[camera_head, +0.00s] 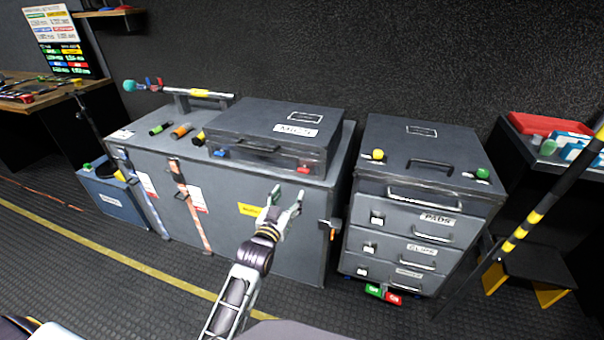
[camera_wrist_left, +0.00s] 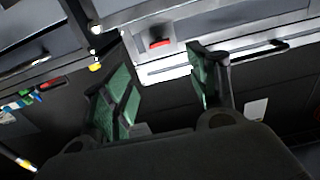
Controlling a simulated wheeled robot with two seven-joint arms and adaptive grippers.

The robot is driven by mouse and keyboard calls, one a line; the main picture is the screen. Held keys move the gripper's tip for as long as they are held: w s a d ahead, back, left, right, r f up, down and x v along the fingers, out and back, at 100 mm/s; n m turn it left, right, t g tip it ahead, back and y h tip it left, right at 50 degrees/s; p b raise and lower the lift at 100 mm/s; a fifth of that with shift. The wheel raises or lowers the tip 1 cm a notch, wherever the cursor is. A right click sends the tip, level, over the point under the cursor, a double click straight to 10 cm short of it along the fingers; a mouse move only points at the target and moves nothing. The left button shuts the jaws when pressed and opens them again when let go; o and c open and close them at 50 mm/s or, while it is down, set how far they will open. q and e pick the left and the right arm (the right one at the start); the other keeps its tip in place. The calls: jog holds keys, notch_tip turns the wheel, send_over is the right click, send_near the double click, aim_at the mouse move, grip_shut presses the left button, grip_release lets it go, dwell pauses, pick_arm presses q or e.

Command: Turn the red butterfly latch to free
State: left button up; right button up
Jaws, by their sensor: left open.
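The red butterfly latch (camera_head: 304,168) is on the front face of the grey MICS case (camera_head: 262,118), near its right end. In the left wrist view the latch (camera_wrist_left: 160,43) shows as a small red bar, beyond and between my fingertips. My left gripper (camera_head: 287,194) is open and empty, in front of the large trunk and a little below the latch, apart from it. The gripper's green-padded fingers (camera_wrist_left: 160,66) also show in the left wrist view. The latch's exact turn angle is too small to tell. My right gripper is not in view.
The MICS case lies on a large grey trunk (camera_head: 285,240). A blue latch (camera_head: 220,153) sits at the case's left front. A drawer cabinet (camera_head: 418,215) stands close on the right, with a narrow gap between. A striped pole (camera_head: 530,220) leans farther right.

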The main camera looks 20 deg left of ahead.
pick_arm(q)
jog(key=shift+w, duration=0.15)
jog(key=b, duration=0.1)
send_near(302, 172)
jog(key=shift+w, duration=1.45)
jog(key=shift+w+d+b, duration=0.1)
jog(key=shift+w+b, duration=0.25)
jog(key=shift+w, duration=1.9)
jog(key=shift+w+b, duration=0.3)
jog(key=shift+w, duration=0.8)
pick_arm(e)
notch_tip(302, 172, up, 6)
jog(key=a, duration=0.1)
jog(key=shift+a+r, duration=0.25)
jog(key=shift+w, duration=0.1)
pick_arm(q)
jog(key=c, duration=1)
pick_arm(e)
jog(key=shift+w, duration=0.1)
